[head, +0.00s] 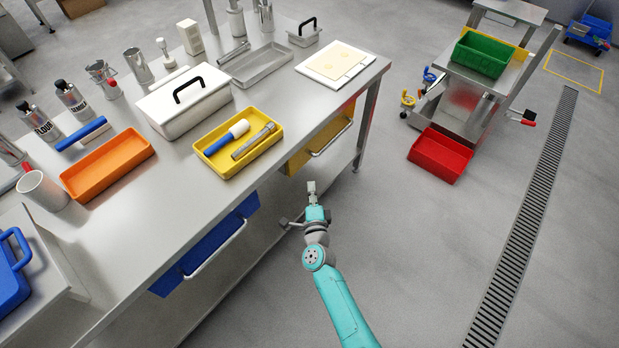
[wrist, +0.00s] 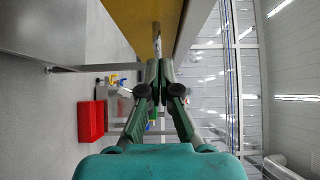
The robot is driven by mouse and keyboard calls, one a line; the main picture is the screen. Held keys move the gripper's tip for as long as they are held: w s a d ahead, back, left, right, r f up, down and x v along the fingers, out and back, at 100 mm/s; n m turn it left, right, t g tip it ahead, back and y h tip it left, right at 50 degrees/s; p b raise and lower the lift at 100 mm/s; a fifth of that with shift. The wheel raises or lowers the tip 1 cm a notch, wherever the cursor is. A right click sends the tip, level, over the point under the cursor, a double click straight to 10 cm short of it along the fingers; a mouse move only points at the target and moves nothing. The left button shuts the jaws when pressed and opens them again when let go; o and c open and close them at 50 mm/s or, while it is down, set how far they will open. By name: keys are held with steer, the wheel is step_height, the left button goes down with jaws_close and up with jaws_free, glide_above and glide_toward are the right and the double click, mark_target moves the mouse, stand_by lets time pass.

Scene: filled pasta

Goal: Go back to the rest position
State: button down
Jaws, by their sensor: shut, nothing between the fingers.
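My gripper (head: 312,189) is at the end of my teal arm, beside the front edge of the steel worktable (head: 150,262). It appears apart from the table and its drawers. In the wrist view my gripper (wrist: 159,62) has its fingertips together with nothing between them. The yellow drawer front (wrist: 150,18) shows at the top of that view, close to the fingertips.
On the table are a yellow tray (head: 274,152) with two tools, an orange tray (head: 105,188) and a white lidded box (head: 160,119). A blue drawer (head: 176,277) and a yellow drawer (head: 298,160) have bar handles. A red bin (head: 438,157) stands right; floor between is clear.

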steer(key=shift+s, duration=1.15)
steer(key=s+d+r+n, duration=0.1)
steer(key=s+d+n, duration=0.4)
steer(key=s, duration=0.9)
steer(key=s+d+r+n, duration=0.1)
steer(key=s+d+n, duration=0.3)
steer(key=s+d, duration=0.65)
steer(key=s+r+n+g, duration=0.1)
steer(key=s+r+n, duration=0.3)
steer(key=s+r, duration=0.4)
steer(key=s+r+n+g+h, duration=0.1)
steer(key=s+r+n, duration=0.3)
steer(key=s+r, duration=0.4)
steer(key=s+g, duration=0.1)
steer(key=s, duration=0.6)
steer(key=shift+s+d+r, duration=0.15)
steer(key=shift+s+r, duration=0.15)
